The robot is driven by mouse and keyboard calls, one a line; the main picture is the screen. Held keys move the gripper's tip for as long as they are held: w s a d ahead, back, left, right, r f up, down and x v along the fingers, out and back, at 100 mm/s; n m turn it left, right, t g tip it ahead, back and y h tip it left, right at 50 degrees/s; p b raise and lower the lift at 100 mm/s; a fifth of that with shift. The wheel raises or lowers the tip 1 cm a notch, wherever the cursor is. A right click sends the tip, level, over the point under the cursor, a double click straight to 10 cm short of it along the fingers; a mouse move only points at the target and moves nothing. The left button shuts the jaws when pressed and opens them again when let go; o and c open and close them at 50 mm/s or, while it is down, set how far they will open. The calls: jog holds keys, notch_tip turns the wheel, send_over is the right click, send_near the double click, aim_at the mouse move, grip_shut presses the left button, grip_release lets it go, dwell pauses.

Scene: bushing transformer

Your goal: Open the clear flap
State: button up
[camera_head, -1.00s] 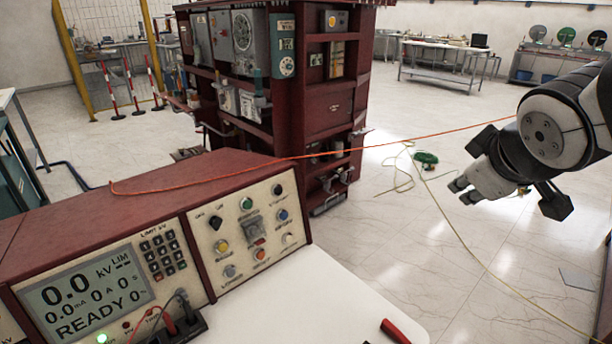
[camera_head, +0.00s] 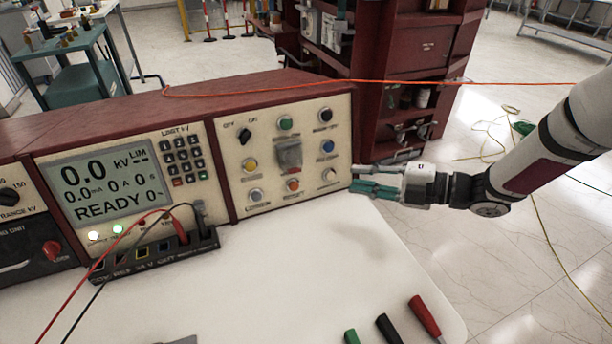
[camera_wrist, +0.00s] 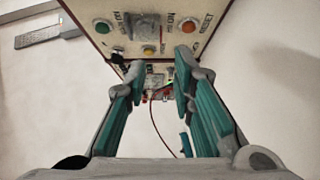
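The clear flap (camera_head: 289,155) is a small greyish see-through cover on the cream control panel of the red console. It sits between a green button above and an orange-red button below. It appears down, against the panel. In the wrist view the flap (camera_wrist: 143,25) shows at the top, beyond the fingertips. My gripper (camera_head: 358,180) is just right of the panel's edge, pointing left, apart from the flap. In the wrist view the teal-padded fingers of my gripper (camera_wrist: 160,75) stand apart with nothing between them.
Around the flap are several knobs and buttons, including a yellow button (camera_head: 250,166) and a blue button (camera_head: 327,147). A white tabletop (camera_head: 290,265) lies in front, mostly clear. Red and black leads run from a terminal block (camera_head: 160,254). An orange cable (camera_head: 450,81) crosses behind my arm.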

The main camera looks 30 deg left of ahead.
send_near(292, 159)
jog(key=s+a+f, duration=0.2)
jog(key=a+f, duration=0.2)
jog(key=a, duration=0.2)
jog(key=shift+s+a, duration=0.15)
jog(key=shift+a, duration=0.1)
grip_shut()
